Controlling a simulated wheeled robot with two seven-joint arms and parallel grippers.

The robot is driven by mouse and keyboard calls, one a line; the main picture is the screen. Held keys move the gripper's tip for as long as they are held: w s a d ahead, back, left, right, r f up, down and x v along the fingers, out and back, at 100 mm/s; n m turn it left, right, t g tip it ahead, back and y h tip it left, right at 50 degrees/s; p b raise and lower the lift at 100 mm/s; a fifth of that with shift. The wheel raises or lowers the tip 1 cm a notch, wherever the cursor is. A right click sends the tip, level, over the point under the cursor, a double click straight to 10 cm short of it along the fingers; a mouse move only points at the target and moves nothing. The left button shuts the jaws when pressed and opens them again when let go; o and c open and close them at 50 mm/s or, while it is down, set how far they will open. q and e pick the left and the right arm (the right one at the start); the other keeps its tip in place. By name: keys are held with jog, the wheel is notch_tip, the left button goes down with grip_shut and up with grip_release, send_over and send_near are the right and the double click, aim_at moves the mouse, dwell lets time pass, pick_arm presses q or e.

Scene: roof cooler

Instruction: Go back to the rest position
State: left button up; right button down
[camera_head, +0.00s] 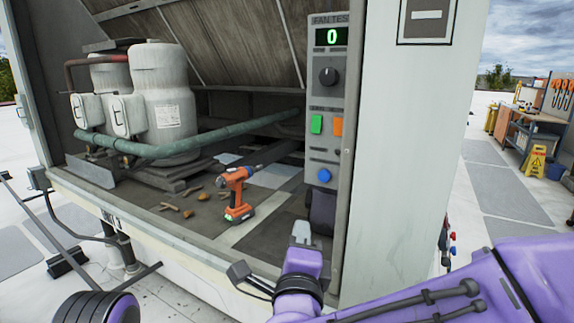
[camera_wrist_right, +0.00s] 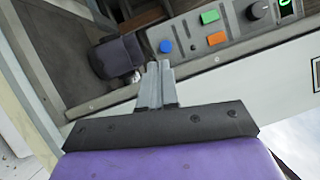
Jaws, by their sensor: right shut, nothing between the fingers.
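My right gripper (camera_head: 301,233) is shut and empty, in front of the cooler's opening and below the fan test panel (camera_head: 328,95). In the right wrist view, its two grey fingers (camera_wrist_right: 157,82) lie together, close to the cooler's front edge. The panel shows a green 0, a black knob, green and orange buttons and a blue button (camera_head: 324,175). The blue button also shows in the right wrist view (camera_wrist_right: 166,46), ahead of the fingers and apart from them. My left gripper does not show; a purple arm part with a dark ringed end is at the bottom left.
An orange drill (camera_head: 236,193) stands on the cooler floor among scattered brown debris. Pale compressor tanks (camera_head: 163,95) and a green pipe (camera_head: 190,143) are behind. A white corner post (camera_head: 405,150) is right of the panel. A workbench (camera_head: 538,125) and yellow sign (camera_head: 536,160) stand far right.

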jog(key=w+d+f+n+g+y, duration=0.1)
jog(key=d+f+n+g, duration=0.15)
jog(key=f, duration=0.45)
jog(key=w+d+f+n+g, duration=0.1)
jog(key=f+n, duration=0.3)
jog(key=f, duration=0.3)
jog(key=s+d+f+n+g, duration=0.25)
jog(key=s+d+f, duration=0.2)
jog(key=f, duration=0.55)
jog(key=s+d+f+n+g, duration=0.25)
jog(key=d+f, duration=0.25)
jog(key=f, duration=0.5)
jog(key=s+d+f+n+g+h, duration=0.1)
jog(key=s+d+f+g, duration=0.1)
jog(key=s+d+f, duration=0.3)
jog(key=s+d+f+g+h, duration=0.1)
jog(key=s+d+f+g, duration=0.2)
jog(key=s, duration=0.8)
jog(key=s+d+f+n+g, duration=0.1)
jog(key=s+d+f+g, duration=0.1)
jog(key=s+d+f, duration=0.4)
jog(key=shift+s+d+f+n+h, duration=0.4)
jog(key=shift+s+f, duration=0.5)
jog(key=shift+s, duration=0.3)
